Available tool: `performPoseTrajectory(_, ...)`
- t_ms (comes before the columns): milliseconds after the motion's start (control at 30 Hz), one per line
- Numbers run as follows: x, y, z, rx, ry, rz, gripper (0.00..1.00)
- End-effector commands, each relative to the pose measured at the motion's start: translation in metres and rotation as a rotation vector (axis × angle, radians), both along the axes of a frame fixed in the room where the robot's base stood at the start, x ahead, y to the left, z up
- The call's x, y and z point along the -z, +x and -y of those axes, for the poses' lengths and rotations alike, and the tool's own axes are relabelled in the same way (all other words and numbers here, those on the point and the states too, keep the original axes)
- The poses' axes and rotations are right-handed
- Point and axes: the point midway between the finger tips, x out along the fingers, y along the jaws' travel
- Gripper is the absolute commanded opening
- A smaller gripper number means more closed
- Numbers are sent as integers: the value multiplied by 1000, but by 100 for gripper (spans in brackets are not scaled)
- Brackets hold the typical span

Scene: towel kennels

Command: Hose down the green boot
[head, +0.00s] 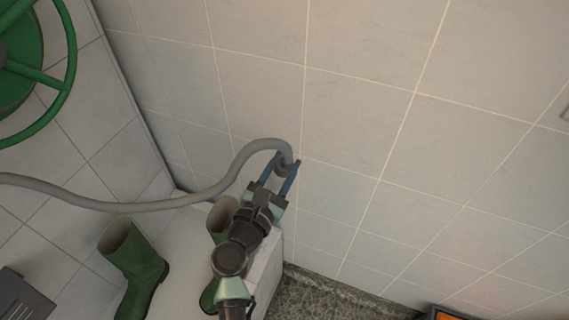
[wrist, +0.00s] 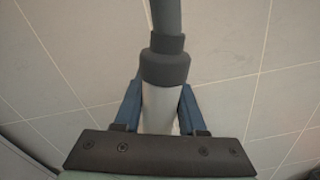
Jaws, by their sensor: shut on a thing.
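My gripper (head: 287,176) is shut on the end of the grey hose (head: 150,205), high in front of the tiled wall. In the wrist view, the blue fingers of my gripper (wrist: 160,108) stand on either side of a pale nozzle (wrist: 160,108) with a dark collar above it. No water shows. One green boot (head: 135,268) stands upright on the white ledge at the lower left. A second green boot (head: 221,220) is to its right, partly hidden behind my arm.
A green hose reel (head: 40,82) is on the wall at the upper left, and the hose runs in from the left edge. A grey object (head: 22,296) sits at the lower left. An orange-screened dark object (head: 445,314) is at the bottom right. Speckled floor (head: 320,298) shows below.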

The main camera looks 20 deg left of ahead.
Motion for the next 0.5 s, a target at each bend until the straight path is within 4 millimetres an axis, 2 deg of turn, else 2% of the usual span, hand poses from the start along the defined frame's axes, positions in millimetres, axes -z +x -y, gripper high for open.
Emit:
performPoseTrajectory(33,-7,0,0,0,2,4,0)
performPoseTrajectory(367,-21,1,0,-1,2,5,0)
performPoseTrajectory(500,-19,-5,-1,-1,1,3,0)
